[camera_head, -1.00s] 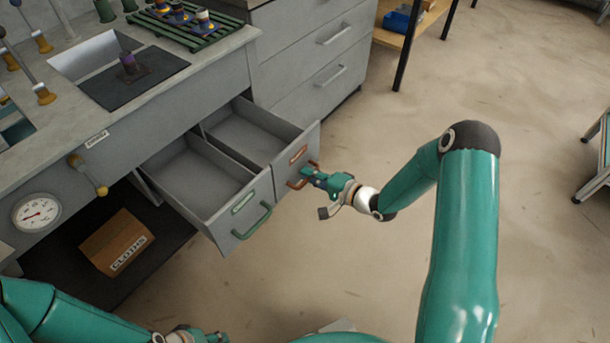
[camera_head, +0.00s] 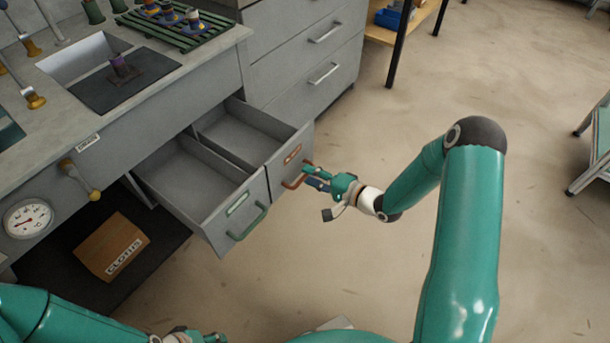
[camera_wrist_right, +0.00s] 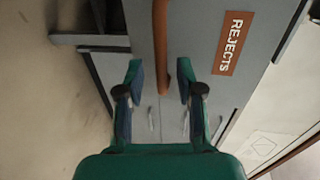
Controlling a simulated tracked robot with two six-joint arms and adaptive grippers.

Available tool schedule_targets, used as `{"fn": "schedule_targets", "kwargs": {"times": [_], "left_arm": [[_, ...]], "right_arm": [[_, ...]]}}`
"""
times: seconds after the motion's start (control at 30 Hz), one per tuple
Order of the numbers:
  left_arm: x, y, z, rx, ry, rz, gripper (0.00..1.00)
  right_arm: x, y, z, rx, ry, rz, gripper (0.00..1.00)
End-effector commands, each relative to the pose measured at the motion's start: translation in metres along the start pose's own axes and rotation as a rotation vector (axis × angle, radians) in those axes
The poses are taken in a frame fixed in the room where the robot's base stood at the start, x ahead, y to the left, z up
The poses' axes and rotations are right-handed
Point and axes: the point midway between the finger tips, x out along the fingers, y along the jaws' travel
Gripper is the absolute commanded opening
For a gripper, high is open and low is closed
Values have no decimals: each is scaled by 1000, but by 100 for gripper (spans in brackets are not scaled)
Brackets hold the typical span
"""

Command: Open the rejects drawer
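The rejects drawer (camera_head: 247,132) stands pulled out from the bench in the head view, and its inside looks empty. Its orange-brown handle (camera_head: 292,184) is on the front, and the REJECTS label (camera_wrist_right: 231,43) reads in the right wrist view. My right gripper (camera_head: 310,176) is just in front of this handle. In the right wrist view its fingers are apart, with the handle bar (camera_wrist_right: 160,45) ahead of and between them, not clamped. My left gripper (camera_head: 212,337) shows only partly at the bottom edge, and its fingers are unclear.
A second drawer (camera_head: 193,181) with a green handle (camera_head: 249,222) is also pulled out, right beside the rejects drawer. A CLOTHS box (camera_head: 110,247) sits on the dark shelf below the bench. A grey drawer cabinet (camera_head: 306,75) stands behind. The floor to the right is mostly clear.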

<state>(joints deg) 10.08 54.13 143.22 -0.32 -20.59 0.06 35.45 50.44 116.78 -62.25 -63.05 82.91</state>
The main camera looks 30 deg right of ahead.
Motion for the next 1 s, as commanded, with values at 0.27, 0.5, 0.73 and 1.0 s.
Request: {"fn": "schedule_targets", "kwargs": {"times": [0.27, 0.5, 0.73, 1.0], "left_arm": [[0, 0, 0, 0, 0, 0, 40], [0, 0, 0, 0, 0, 0, 40], [0, 0, 0, 0, 0, 0, 40], [1, 0, 0, 0, 0, 0, 40]], "right_arm": [[-58, 1, -1, 1, 6, 1, 37], [-92, 2, -1, 0, 5, 2, 37], [-101, 2, 0, -1, 3, 1, 37], [-100, 2, 0, -1, 3, 1, 37]]}}
